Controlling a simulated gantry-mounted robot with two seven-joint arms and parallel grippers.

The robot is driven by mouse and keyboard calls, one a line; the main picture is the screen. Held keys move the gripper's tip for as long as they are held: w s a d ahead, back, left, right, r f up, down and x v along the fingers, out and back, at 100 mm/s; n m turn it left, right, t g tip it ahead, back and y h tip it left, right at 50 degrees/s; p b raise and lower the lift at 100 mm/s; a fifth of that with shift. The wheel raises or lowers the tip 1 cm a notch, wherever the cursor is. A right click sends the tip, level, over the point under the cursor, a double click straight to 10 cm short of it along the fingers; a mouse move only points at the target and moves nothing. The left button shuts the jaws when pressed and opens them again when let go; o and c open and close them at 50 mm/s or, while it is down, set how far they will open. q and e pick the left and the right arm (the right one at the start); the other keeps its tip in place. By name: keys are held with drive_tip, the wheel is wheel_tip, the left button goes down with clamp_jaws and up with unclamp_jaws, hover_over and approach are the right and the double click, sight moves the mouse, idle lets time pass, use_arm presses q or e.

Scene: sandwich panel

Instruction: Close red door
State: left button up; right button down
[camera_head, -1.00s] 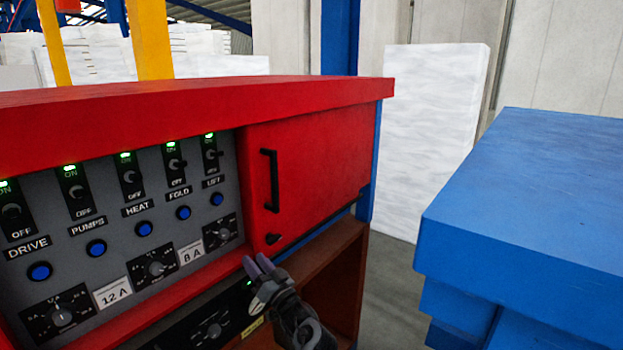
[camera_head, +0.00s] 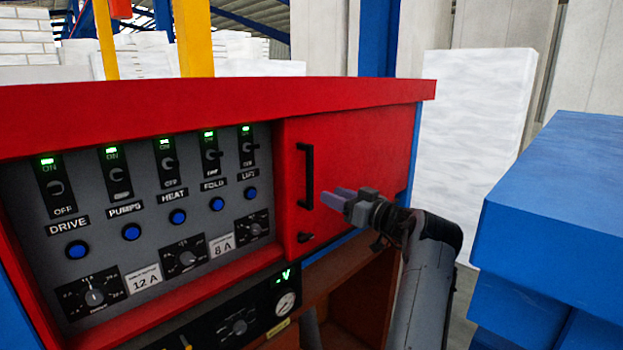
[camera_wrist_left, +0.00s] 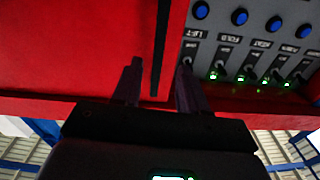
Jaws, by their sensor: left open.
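The red door (camera_head: 357,165) is a flat panel at the right end of the red cabinet front, beside the switch panel (camera_head: 150,215), which is uncovered. Its black upright bar handle (camera_head: 306,176) is near the door's left edge. My left gripper (camera_head: 333,200) is open in front of the door, with its purple-grey fingers just right of the handle in the head view. In the left wrist view the handle (camera_wrist_left: 160,45) appears between the two spread fingers, beyond their tips. I cannot tell whether they touch it. My right gripper is not in view.
A small black knob (camera_head: 305,238) sits below the handle. An open brown shelf (camera_head: 355,285) lies under the door. A blue block-like structure (camera_head: 560,200) stands at the right, with a gap between it and the cabinet. White stacks stand behind.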

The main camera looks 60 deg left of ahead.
sight(312, 173)
use_arm(q)
drive_tip(key=shift+n+h, duration=0.3)
drive_tip(key=a+r+p, duration=0.1)
drive_tip(key=a, duration=0.1)
drive_tip(key=s+a+r+p, duration=0.1)
drive_tip(key=a, duration=0.2)
drive_tip(key=s+a+r+p, duration=0.1)
drive_tip(key=a+r, duration=0.1)
drive_tip(key=a, duration=0.1)
drive_tip(key=shift+a, duration=0.65)
drive_tip(key=shift+c, duration=0.3)
clamp_jaws()
